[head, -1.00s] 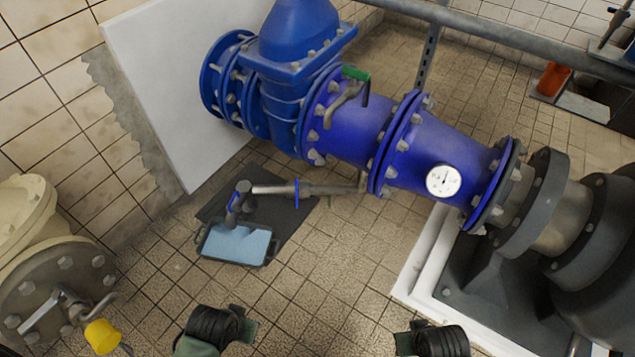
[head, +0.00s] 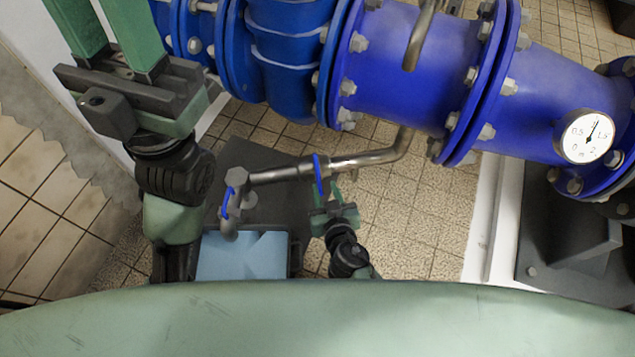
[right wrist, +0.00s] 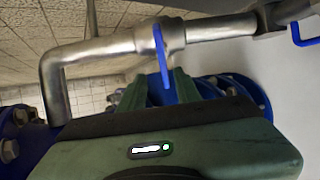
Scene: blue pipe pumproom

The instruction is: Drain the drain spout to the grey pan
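The drain spout (head: 236,178) is a metal pipe running left from under the blue pipe, ending in a downturned tap with a small blue lever (head: 225,204). The grey pan (head: 295,260) lies below the tap and has a light blue surface inside. A blue valve handle (head: 318,174) sits midway on the spout pipe; it also shows in the right wrist view (right wrist: 161,54). My right gripper (head: 333,193) is just below this handle, its green fingers apart on either side of it. My left gripper (head: 105,25) is raised at the upper left, open and empty.
The large blue flanged pipe (head: 400,70) with a round gauge (head: 585,136) runs above the spout. A dark mat (head: 265,160) lies under the spout. A white plinth (head: 492,220) stands at the right. Tiled floor (head: 420,225) is free between.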

